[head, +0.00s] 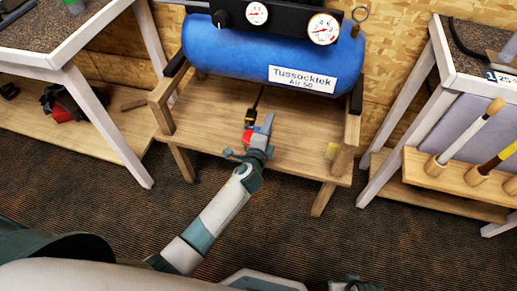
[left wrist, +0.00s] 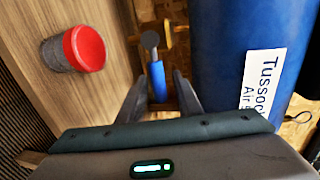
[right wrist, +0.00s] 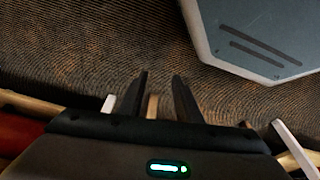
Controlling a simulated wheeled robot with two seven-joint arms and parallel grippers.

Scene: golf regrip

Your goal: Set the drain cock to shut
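The blue air tank (head: 265,55) lies above a wooden shelf. Below it in the head view is a small black and yellow fitting (head: 250,117), seemingly the drain cock. In the left wrist view a blue lever (left wrist: 157,80) points at my left gripper, with a dark round end (left wrist: 150,40) and brass parts (left wrist: 167,38) beyond. My left gripper (left wrist: 161,78) is open, its fingers on either side of the lever with gaps showing. The lever's exact setting is hard to tell. My right gripper (right wrist: 160,78) is open and empty, over the floor.
A grey cup with a red top (left wrist: 85,48) stands on the wooden shelf (head: 210,115), close beside my left gripper. Benches stand at both sides; the right one has a wooden rack (head: 450,178) holding clubs. The carpet in front is clear.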

